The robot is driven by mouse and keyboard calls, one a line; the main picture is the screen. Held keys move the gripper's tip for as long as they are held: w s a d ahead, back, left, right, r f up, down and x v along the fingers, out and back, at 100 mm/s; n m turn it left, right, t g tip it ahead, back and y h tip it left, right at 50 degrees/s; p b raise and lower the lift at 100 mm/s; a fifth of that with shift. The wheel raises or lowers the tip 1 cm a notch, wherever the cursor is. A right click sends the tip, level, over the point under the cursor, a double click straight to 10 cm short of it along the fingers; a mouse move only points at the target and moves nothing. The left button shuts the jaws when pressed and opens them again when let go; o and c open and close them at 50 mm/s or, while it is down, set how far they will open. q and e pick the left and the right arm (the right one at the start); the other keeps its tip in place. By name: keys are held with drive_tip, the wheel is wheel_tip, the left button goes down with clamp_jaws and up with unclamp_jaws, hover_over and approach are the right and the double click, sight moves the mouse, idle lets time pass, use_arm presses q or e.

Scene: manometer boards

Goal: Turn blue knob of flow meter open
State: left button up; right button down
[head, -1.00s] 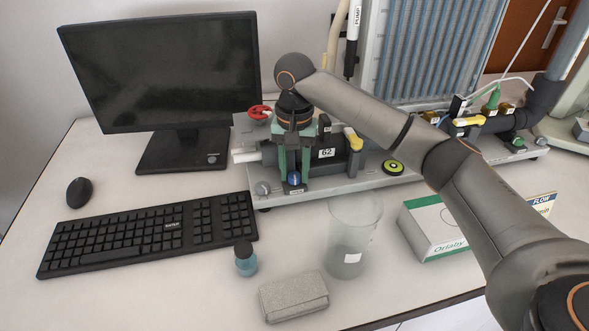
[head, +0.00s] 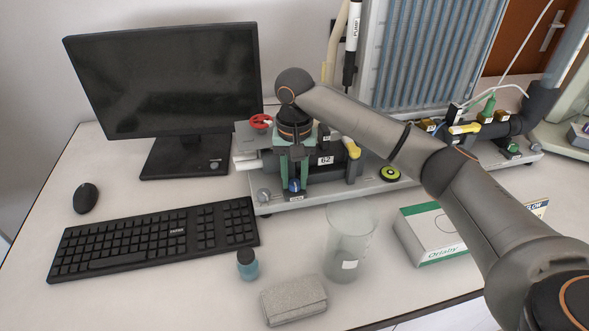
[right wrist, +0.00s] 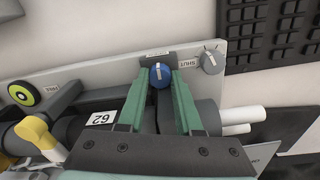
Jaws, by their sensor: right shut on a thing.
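The blue knob (head: 295,185) sits low on the front of the flow meter board (head: 330,194), above a small label. In the right wrist view the blue knob (right wrist: 160,75) shows a white pointer line and lies between the tips of two green fingers. My right gripper (head: 294,182) reaches down from above and is shut on the blue knob, one finger on each side. It also shows in the right wrist view (right wrist: 161,80). My left gripper is not in view.
A grey knob (right wrist: 212,58) labelled SHUT is close beside the fingers. A red valve handle (head: 261,121) and yellow handle (head: 351,148) are nearby. A beaker (head: 350,240), blue bottle (head: 247,265), grey block (head: 293,299) and keyboard (head: 155,240) stand in front.

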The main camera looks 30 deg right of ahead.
sight(294, 182)
idle(0.3)
drive_tip(key=c, duration=0.6)
unclamp_jaws()
wheel_tip(294, 182, up, 12)
drive_tip(key=shift+r+p, duration=0.25)
drive_tip(key=shift+p, duration=0.65)
